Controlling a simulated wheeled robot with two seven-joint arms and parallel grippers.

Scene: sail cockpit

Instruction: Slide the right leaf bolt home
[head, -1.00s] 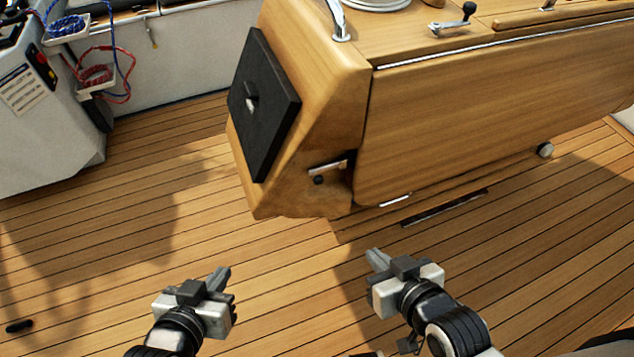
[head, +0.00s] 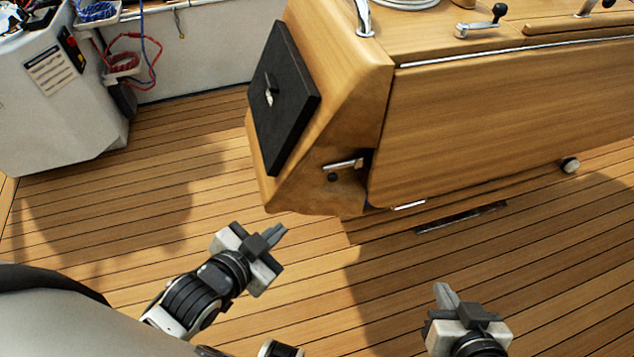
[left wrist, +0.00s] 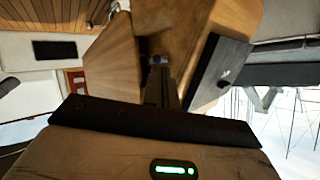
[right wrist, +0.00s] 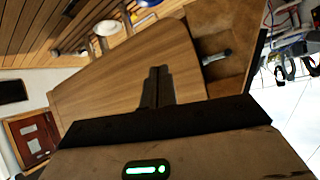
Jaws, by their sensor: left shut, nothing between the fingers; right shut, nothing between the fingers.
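A silver bolt (head: 343,163) with a dark knob (head: 332,177) sits low on the end of the wooden table pedestal, beside the right leaf (head: 490,125). The bolt also shows in the right wrist view (right wrist: 216,57). My left gripper (head: 282,232) is shut and empty, below and left of the bolt in the head view, apart from it. In the left wrist view its fingers overlap the area around the bolt, so the bolt is hard to make out there. My right gripper (head: 444,292) is shut and empty, lower right, well apart from the bolt.
A black panel (head: 284,98) is on the pedestal's slanted end, above left of the bolt. A winch handle (head: 482,22) lies on top. A grey console (head: 60,110) with ropes stands at the far left. The teak deck (head: 130,215) is largely clear.

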